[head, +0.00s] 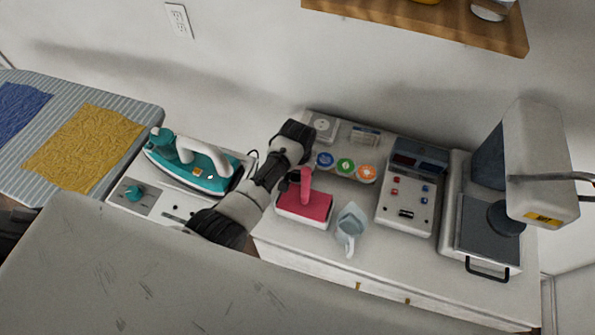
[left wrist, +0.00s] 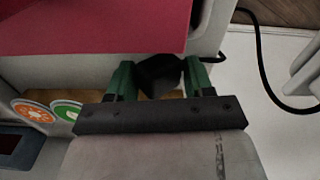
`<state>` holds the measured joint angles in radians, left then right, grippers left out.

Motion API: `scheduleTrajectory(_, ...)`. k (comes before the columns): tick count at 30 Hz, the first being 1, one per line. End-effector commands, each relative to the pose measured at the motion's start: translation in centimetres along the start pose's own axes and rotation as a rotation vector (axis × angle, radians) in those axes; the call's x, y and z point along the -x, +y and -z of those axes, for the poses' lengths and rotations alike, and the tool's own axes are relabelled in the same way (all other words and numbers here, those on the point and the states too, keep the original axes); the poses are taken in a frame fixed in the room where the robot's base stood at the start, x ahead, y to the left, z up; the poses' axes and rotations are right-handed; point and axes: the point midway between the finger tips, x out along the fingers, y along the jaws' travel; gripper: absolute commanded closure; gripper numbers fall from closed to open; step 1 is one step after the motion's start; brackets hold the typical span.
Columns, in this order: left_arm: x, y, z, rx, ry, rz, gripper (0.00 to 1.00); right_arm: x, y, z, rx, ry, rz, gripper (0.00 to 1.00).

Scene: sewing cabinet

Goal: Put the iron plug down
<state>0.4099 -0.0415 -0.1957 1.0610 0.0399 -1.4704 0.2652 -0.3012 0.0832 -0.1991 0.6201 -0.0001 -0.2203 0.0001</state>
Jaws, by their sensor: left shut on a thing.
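My left gripper (left wrist: 158,74) is shut on the black iron plug (left wrist: 161,77), which sits between its green fingers in the left wrist view. The plug's prongs cannot be made out. The teal and white iron (head: 188,165) stands at the left on a white unit (head: 127,204). A black cord (left wrist: 262,75) runs at the right of the left wrist view. My right gripper is not in view.
A grey-white jug (head: 350,224), a control box (head: 408,196) and a machine (head: 527,165) stand on the cabinet top (head: 305,247). Colored round discs (head: 346,166) sit behind. The front strip right of the jug is clear.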

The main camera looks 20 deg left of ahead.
Motion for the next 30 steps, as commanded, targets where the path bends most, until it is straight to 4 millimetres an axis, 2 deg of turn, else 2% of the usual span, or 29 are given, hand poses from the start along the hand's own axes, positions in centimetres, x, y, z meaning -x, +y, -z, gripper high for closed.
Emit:
scheduleTrajectory(12,-1.1,-0.1,-0.1,0.001,-0.002,0.001,0.86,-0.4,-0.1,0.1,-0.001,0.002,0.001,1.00)
scheduleTrajectory(13,-1.1,-0.1,-0.1,0.001,-0.002,0.001,0.45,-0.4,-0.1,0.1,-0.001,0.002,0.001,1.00)
scheduleTrajectory(17,-1.1,-0.1,-0.1,0.001,-0.003,0.001,0.25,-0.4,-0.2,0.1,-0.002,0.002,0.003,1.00)
scheduleTrajectory(18,-1.1,-0.1,-0.1,0.001,-0.003,0.001,0.21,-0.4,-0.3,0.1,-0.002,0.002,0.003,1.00)
scheduleTrajectory(26,-1.0,-0.1,-0.1,0.001,-0.003,0.002,0.21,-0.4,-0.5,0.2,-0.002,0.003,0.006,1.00)
scheduleTrajectory(30,0.2,-0.1,-0.1,0.001,0.000,0.001,0.21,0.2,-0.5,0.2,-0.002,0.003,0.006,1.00)
